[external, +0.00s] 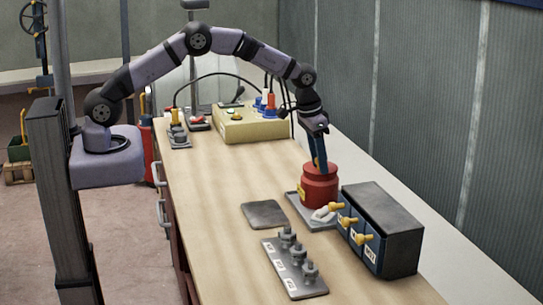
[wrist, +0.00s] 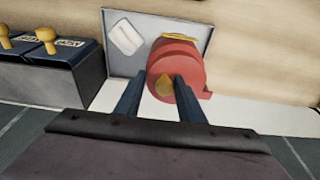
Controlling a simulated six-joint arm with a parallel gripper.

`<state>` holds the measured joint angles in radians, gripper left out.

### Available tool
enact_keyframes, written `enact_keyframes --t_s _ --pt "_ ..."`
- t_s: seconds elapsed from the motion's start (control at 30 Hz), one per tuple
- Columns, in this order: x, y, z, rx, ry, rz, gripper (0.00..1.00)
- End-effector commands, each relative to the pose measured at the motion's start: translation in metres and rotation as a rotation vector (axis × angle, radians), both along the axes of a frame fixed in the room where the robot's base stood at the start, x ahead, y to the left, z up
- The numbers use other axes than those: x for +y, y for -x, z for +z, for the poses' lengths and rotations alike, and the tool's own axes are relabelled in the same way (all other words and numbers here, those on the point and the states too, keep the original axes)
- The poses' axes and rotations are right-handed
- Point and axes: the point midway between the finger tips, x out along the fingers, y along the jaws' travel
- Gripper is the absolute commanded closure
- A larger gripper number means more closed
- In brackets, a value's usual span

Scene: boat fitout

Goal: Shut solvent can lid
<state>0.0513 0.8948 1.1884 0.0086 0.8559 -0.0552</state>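The red solvent can (external: 320,188) stands on a grey tray (external: 300,207) on the bench. It also shows in the wrist view (wrist: 176,60), with a yellow label on its far side. A small brass-yellow patch (wrist: 164,88) shows on the can's top near my fingers. I cannot clearly make out the lid or how far it stands open. My gripper (external: 318,166) points down at the can's top from above. In the wrist view my gripper (wrist: 158,82) has its two blue fingers apart, the right one overlapping the can. Contact is unclear.
A white cloth-like item (external: 324,213) lies on the tray. A dark drawer box (external: 395,225) with yellow knobs stands close to the right. A grey rack with several pegs (external: 295,278), a dark square plate (external: 265,214) and a yellow box (external: 250,126) are nearby.

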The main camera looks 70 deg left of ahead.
Motion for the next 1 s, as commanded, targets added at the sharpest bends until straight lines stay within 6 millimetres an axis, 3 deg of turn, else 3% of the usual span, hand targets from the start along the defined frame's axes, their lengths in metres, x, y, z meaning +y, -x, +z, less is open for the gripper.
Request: enact_keyframes --t_s 0.03,0.53,1.0 --pt "0.002 0.001 -0.008 0.006 -0.003 0.001 0.62" --pt "0.005 0.002 -0.005 0.006 -0.007 0.002 0.62" --pt "0.004 0.001 0.038 0.003 -0.005 0.002 0.62"
